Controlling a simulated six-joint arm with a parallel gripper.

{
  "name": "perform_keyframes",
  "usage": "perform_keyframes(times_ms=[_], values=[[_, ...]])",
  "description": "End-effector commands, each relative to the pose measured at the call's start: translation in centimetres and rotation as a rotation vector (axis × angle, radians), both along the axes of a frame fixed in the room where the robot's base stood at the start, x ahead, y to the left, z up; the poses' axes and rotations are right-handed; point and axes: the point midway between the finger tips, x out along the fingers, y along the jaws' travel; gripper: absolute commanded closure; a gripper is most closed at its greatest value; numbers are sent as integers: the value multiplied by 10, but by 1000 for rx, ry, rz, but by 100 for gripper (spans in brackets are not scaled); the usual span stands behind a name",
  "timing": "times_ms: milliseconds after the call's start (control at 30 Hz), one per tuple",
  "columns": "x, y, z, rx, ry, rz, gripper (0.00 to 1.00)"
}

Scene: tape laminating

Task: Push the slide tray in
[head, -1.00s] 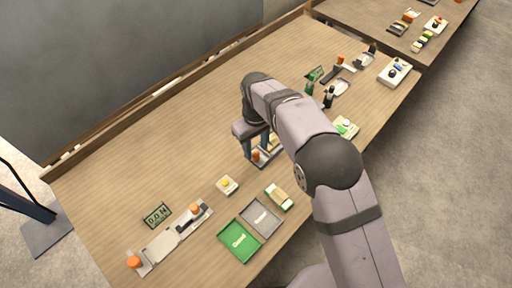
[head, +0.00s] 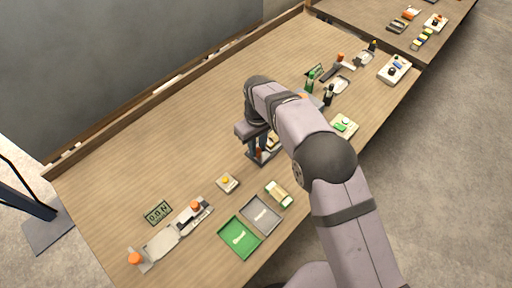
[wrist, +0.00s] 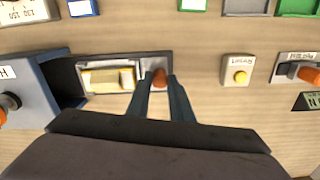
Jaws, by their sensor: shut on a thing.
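The slide tray (wrist: 84,92) lies in the upper middle of the wrist view, carrying a cream and yellow block (wrist: 109,78). My gripper (wrist: 159,79) is shut on this knob, one finger on each side. The tray's left end is at the dark opening of a blue-grey housing (wrist: 28,88); how far it reaches inside cannot be told. In the head view my gripper (head: 258,149) is low over the table, and my arm hides most of the tray and the housing.
A small box with a yellow button (wrist: 240,76) stands right of the knob. Green (head: 240,250) and grey (head: 273,214) trays lie near the front edge. A fixture with orange knobs (head: 165,240) is at the left. The back of the table is clear.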

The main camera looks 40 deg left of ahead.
Motion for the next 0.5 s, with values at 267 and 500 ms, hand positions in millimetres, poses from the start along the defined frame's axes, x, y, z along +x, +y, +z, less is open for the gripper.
perform_keyframes(times_ms=[267,500], values=[[43,2,-1,5,-3,-3,100],[68,3,0,6,-4,-2,100]])
